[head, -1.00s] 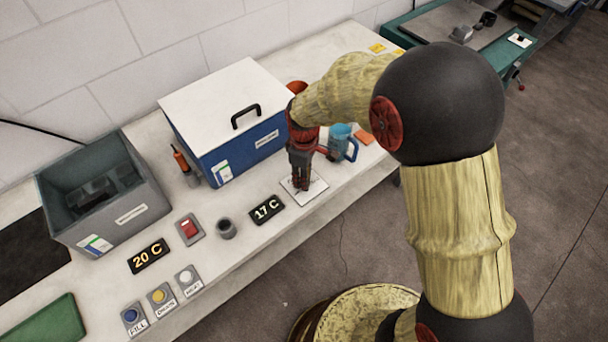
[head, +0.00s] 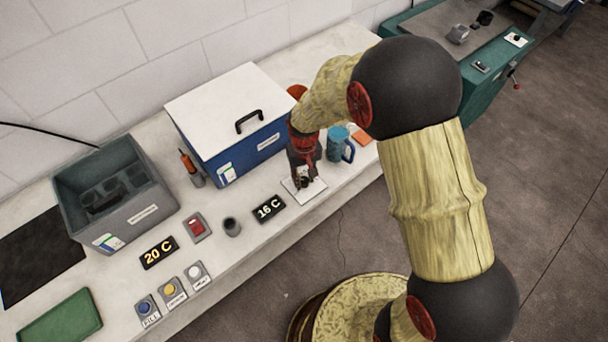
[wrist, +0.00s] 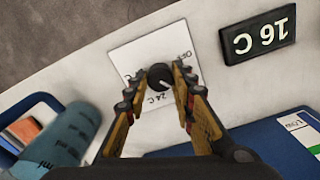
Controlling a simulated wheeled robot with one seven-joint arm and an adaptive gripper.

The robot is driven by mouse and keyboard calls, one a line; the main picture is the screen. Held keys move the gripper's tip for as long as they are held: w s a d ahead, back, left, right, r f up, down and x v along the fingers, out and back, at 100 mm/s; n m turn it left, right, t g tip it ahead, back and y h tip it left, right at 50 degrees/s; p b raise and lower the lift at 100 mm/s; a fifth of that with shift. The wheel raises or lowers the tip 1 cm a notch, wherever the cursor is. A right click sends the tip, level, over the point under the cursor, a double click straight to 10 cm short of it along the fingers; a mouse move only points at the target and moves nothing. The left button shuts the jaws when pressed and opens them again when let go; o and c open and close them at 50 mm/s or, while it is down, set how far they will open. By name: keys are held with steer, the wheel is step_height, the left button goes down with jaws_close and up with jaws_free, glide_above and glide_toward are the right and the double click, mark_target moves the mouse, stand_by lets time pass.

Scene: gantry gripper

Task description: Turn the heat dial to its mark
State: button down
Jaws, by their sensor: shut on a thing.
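The heat dial (wrist: 159,74) is a small round black knob on a white plate (wrist: 140,53). The plate has the labels OFF and 24 C; other lettering is partly covered. A pale pointer line shows at the dial's lower right in the wrist view. My gripper (wrist: 157,77) has its fingers on either side of the dial, shut on it. In the head view my gripper (head: 303,182) points down onto the plate, and the dial is mostly hidden. A black display (head: 268,208) beside the plate reads 16 C; it also shows in the wrist view (wrist: 257,36).
A blue box with a white lid (head: 235,105) stands behind my gripper. A blue mug (head: 338,143) is close on its right. A grey bin (head: 115,190), a 20 C display (head: 159,252), a red switch (head: 196,226) and several buttons are to the left.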

mark_target(304, 180)
steer(key=shift+m, duration=0.6)
steer(key=c, duration=1.5)
jaws_free()
step_height(304, 180, up, 12)
